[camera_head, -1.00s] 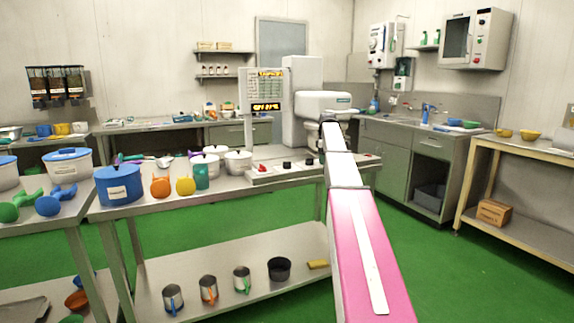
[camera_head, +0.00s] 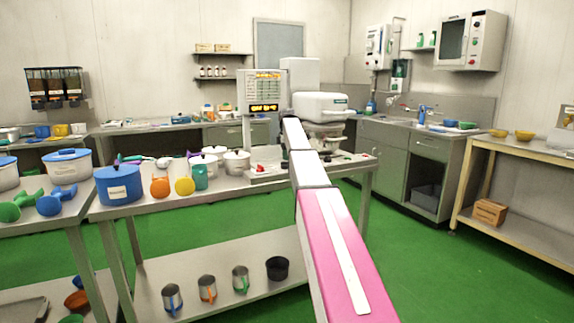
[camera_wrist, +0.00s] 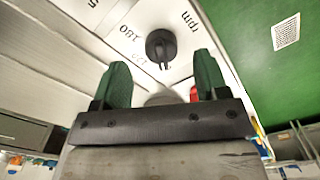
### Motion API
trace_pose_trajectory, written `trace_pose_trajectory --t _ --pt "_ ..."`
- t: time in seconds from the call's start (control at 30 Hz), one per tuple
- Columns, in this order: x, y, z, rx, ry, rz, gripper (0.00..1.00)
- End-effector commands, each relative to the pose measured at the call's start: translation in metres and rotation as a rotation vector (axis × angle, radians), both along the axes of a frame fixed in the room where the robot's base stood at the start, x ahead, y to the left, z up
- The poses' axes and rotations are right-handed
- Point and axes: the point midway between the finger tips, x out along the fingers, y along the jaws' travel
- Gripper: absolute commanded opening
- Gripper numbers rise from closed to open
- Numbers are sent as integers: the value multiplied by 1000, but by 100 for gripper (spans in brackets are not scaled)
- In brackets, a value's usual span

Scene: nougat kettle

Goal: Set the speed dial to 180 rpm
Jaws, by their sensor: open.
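The black round dial (camera_wrist: 160,45) shows in the wrist view on a pale panel (camera_wrist: 215,30) with printed marks around it. "rpm" and an upside-down "180" are readable; another number beside the dial is faint. A narrow tab of the dial points down in the picture; its exact setting cannot be told. My gripper (camera_wrist: 161,64) has two green fingers, spread apart and empty. The dial appears between and beyond the fingertips, with no contact visible. In the head view my arm covers part of the control panel (camera_head: 262,177), and the gripper is not clearly visible.
A red button (camera_wrist: 194,95) shows beside the right finger; a red knob (camera_head: 260,168) is on the panel in the head view. A display screen (camera_head: 264,92) and the kettle machine (camera_head: 320,105) stand behind. A blue tub (camera_head: 118,185) and cups are at left.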

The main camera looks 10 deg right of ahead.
Motion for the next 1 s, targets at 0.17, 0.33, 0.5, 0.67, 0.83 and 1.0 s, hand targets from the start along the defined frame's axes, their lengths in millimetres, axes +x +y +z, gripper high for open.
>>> trace_pose_trajectory --t 0.17,0.33,0.5,0.67,0.83,1.0 --pt "-1 0 -28 0 1 0 67" --pt "0 0 -42 0 -1 -1 67" --pt "0 0 -47 0 -1 -1 67" --pt "0 0 -47 0 -1 -1 67" --pt "0 0 -47 0 -1 -1 25" --pt "0 0 -47 0 -1 -2 20"
